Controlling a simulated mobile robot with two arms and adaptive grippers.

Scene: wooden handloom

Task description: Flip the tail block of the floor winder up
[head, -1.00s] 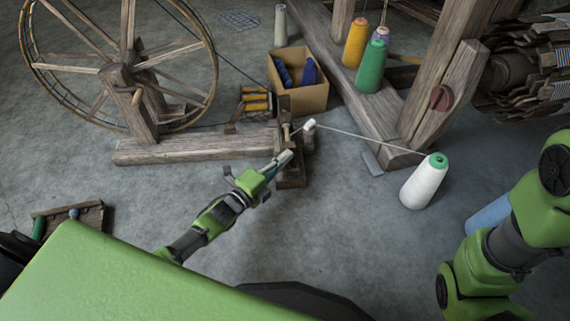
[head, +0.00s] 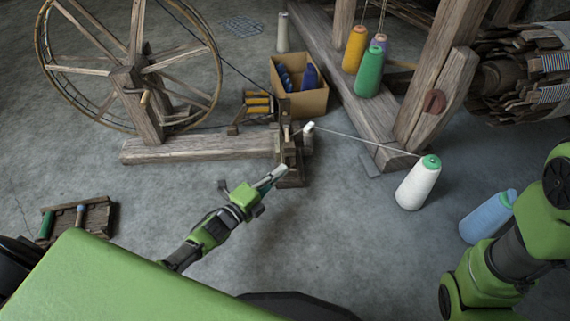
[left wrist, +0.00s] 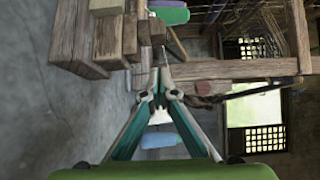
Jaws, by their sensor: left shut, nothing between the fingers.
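The floor winder (head: 195,148) stands in the head view, with a big spoked wheel (head: 135,62) at left and a long wooden base. At the base's right end is the wooden tail end (head: 290,178), with a small post and a white bobbin (head: 308,128) beside it. I cannot tell exactly how the tail block is tilted. My left gripper (head: 278,172) is shut and empty, its tips close in front of the tail end; contact is unclear. In the left wrist view its fingertips (left wrist: 160,72) meet, with wooden parts (left wrist: 95,40) at upper left. My right gripper is out of view.
A white thread cone (head: 418,183) stands right of the winder, its thread running to the bobbin. A blue cone (head: 487,216) is near my right arm. A box of spools (head: 304,102) and the loom frame (head: 385,125) stand behind.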

